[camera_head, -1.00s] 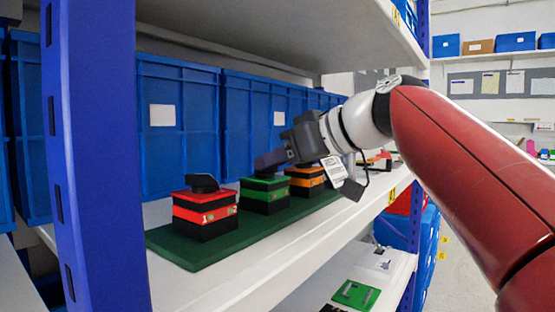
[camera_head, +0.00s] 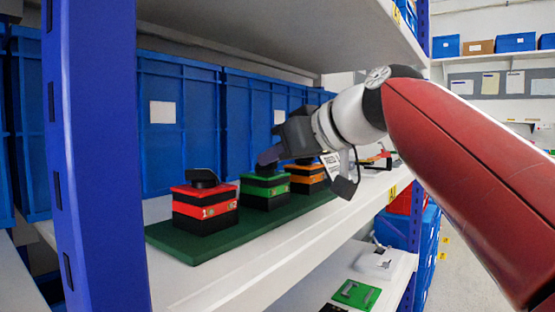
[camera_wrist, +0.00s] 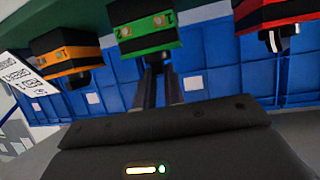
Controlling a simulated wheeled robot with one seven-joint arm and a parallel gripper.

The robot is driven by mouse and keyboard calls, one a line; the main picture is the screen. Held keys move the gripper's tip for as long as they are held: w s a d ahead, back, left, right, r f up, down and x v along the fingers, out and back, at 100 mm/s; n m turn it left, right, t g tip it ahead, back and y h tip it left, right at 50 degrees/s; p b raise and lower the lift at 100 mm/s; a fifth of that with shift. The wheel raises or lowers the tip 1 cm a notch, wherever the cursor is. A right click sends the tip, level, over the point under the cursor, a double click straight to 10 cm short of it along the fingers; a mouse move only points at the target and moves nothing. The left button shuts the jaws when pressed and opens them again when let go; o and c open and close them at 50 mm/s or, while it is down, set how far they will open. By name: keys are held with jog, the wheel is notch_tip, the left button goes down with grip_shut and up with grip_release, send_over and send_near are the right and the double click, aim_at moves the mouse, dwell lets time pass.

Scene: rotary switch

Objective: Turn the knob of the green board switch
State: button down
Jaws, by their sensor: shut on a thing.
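The green board switch (camera_head: 265,191) is a green and black block in the middle of a row of three in the head view. In the wrist view it appears inverted at the top middle (camera_wrist: 145,38), with lit marks on its face. My gripper (camera_head: 268,158) is above it, with its fingers reaching down to its top. In the wrist view the fingers (camera_wrist: 160,72) are close together at the block's knob side and shut on the knob. The knob is mostly hidden by the fingers, so its angle is not clear.
A red switch (camera_head: 204,212) with a black knob (camera_head: 203,178) stands nearer, and an orange switch (camera_head: 308,180) stands farther along the dark green board (camera_head: 190,246). Blue bins (camera_head: 180,130) stand behind. A blue post (camera_head: 95,160) and an upper shelf (camera_head: 290,35) bound the space.

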jog(key=m+t+h, duration=0.2)
jog(key=a+m+h, duration=0.1)
jog(key=m, duration=0.1)
jog(key=shift+s+t+h, duration=0.3)
jog(key=shift+t+h, duration=0.1)
jog(key=shift+a+m+t+h+p, duration=0.15)
jog(key=shift+m+t+h+p, duration=0.15)
jog(key=shift+m+h, duration=0.6)
jog(key=shift+a+m+t+h+p, duration=0.2)
jog(key=shift+m+h+p, duration=0.1)
jog(key=shift+m+h, duration=0.55)
jog(key=shift+s+h, duration=0.1)
jog(key=shift+h, duration=0.25)
jog(key=c, duration=1.5)
grip_release()
